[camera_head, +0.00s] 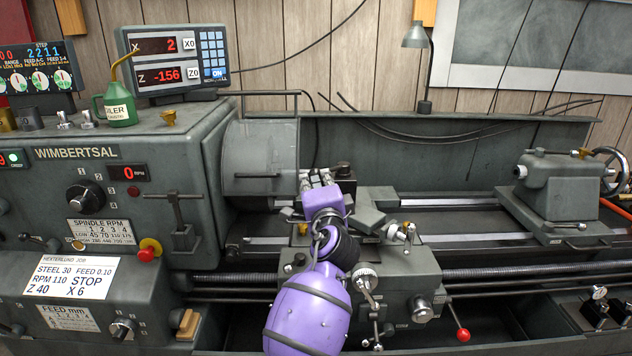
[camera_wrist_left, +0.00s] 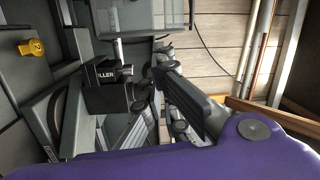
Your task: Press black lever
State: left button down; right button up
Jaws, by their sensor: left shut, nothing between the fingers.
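The dark T-shaped lever (camera_head: 183,215) stands on the front of the grey headstock, left of my left gripper. I cannot tell whether it is the black lever of the task. My left gripper (camera_head: 318,178), on a purple arm, is shut and empty over the carriage, just right of the grey chuck guard. In the left wrist view the gripper's dark fingers (camera_wrist_left: 172,85) point away past a black block (camera_wrist_left: 108,95) with white lettering. I cannot tell whether they touch anything. The arm hides part of the carriage. My right gripper is not in view.
The chuck guard (camera_head: 260,158) is close to the gripper's left. A red-knobbed handle (camera_head: 462,335) projects from the carriage. The tailstock (camera_head: 558,185) stands far right. A digital readout (camera_head: 180,60) and green oil can (camera_head: 115,105) stand on the headstock. Free room lies above the right bed.

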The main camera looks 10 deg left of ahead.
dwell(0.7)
pick_arm(q)
jog(key=v, duration=1.2)
jog(key=shift+r, duration=0.1)
